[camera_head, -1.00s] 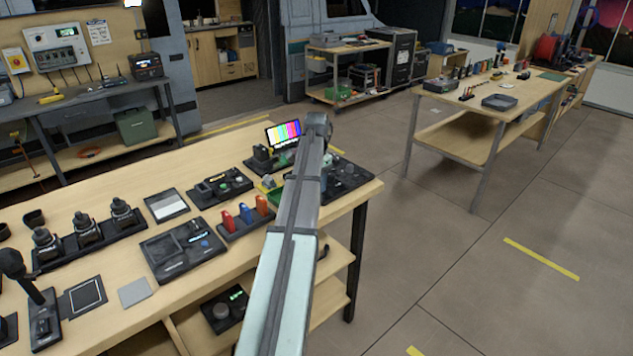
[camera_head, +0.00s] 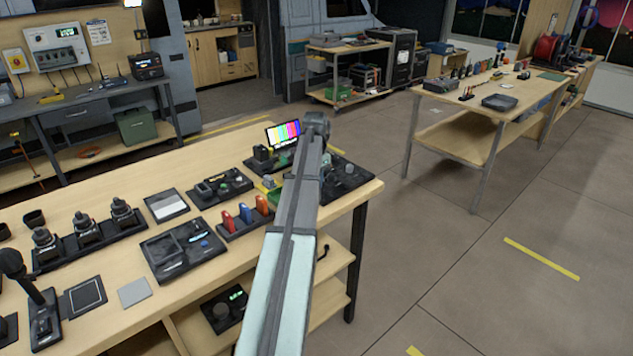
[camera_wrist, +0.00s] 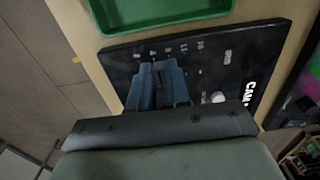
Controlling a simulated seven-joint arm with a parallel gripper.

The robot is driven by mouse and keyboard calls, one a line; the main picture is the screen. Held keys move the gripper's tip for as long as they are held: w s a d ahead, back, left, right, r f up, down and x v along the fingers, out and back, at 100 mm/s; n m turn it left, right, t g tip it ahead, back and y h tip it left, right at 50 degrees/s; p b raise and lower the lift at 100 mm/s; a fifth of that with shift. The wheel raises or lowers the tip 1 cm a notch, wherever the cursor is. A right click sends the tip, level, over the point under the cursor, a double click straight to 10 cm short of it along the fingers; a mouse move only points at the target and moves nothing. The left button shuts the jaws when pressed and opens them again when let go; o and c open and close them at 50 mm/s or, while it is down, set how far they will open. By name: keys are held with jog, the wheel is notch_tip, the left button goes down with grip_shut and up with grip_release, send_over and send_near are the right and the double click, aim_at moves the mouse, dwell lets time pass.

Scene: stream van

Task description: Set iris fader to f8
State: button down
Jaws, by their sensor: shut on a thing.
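A black camera control panel (camera_wrist: 236,62) with white markings and "CAM" lettering fills the middle of the wrist view. In the head view, the panel (camera_head: 352,174) lies at the right end of the near bench, partly behind my arm. My gripper (camera_wrist: 160,72) is over the panel with its blue-grey fingers close together, shut on the dark fader cap (camera_wrist: 159,68). The fingers hide most of the cap and its slot. My arm hides the fingers in the head view.
A green tray (camera_wrist: 160,27) lies just beyond the panel's edge. A pale round knob (camera_wrist: 218,97) sits right of the fingers.

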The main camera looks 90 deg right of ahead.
jog(key=shift+w+d, duration=0.45)
jog(key=shift+d, duration=0.1)
jog(key=c, duration=1.1)
grip_release()
jog(key=shift+a, duration=0.1)
notch_tip(320, 180, up, 14)
jog(key=shift+f, duration=0.1)
